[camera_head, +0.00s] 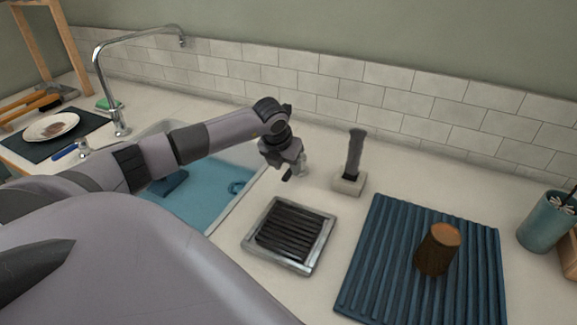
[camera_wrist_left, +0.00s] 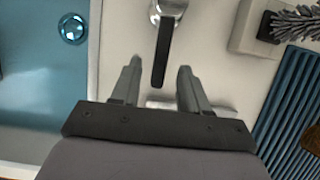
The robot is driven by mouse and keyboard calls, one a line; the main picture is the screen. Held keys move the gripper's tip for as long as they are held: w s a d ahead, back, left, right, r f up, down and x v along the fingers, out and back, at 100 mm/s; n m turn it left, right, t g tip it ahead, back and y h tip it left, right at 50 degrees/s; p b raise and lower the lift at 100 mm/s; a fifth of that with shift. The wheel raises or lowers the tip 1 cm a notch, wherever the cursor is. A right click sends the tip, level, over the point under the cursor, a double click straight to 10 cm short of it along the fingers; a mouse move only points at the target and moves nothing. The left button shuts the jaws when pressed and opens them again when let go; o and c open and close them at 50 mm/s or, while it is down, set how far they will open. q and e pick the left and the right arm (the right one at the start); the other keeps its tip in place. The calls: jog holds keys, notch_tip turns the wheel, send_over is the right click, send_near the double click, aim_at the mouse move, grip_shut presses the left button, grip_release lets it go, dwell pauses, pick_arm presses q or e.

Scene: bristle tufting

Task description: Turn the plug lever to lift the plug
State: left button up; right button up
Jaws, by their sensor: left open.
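The plug lever has a metal base (camera_wrist_left: 168,9) and a black handle (camera_wrist_left: 163,52) in the left wrist view. The handle points down between the fingers of my left gripper (camera_wrist_left: 157,78), which is open with a gap on both sides of it. In the head view my left gripper (camera_head: 290,173) hangs over the counter right of the sink, and only part of the metal lever base (camera_head: 304,163) shows behind it. The sink (camera_head: 205,207) holds blue water. The round plug (camera_head: 237,187) lies in it and also shows in the left wrist view (camera_wrist_left: 73,28). My right gripper is out of view.
A grey brush stands in a pale holder (camera_head: 349,184) right of the gripper. A metal-framed grate (camera_head: 325,246) lies in front. A ribbed blue mat (camera_head: 385,260) carries a wooden block (camera_head: 438,250). The faucet (camera_head: 118,112) stands behind the sink at left.

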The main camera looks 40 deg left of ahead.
pick_arm(q)
jog(key=shift+x, duration=0.85)
jog(key=shift+c, duration=0.3)
grip_shut()
